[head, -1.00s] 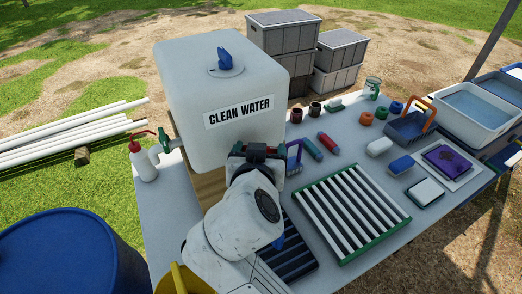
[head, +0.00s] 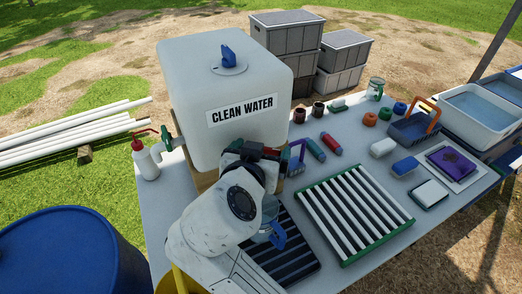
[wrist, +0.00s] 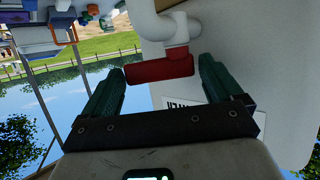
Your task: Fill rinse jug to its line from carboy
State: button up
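The carboy (head: 190,95) is a large white cube marked CLEAN WATER, with a blue cap (head: 228,58). In the wrist view, which is upside down, a white spout (wrist: 180,28) with a red handle (wrist: 160,68) stands out from the carboy (wrist: 245,50). My gripper (head: 250,153) is in front of the carboy's lower front. In the wrist view my gripper (wrist: 162,70) is open, its green fingers apart with the red handle lying across the gap. I cannot tell whether they touch. A clear vessel with a blue handle (head: 279,238), perhaps the jug, is mostly hidden by my arm.
A dark rack (head: 295,262) and a green-ended striped rack (head: 355,212) lie on the table. A bottle with a red top (head: 146,162) stands left of the carboy. Small bottles, sponges and an orange-handled caddy (head: 412,128) occupy the right side. A blue drum (head: 60,255) is front left.

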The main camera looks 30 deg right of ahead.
jog(key=shift+o, duration=0.5)
jog(key=shift+s, duration=0.1)
jog(key=b+v, duration=0.1)
jog(key=v, duration=0.9)
jog(key=shift+s+a+b, duration=0.25)
jog(key=shift+b, duration=0.05)
dwell(6.1)
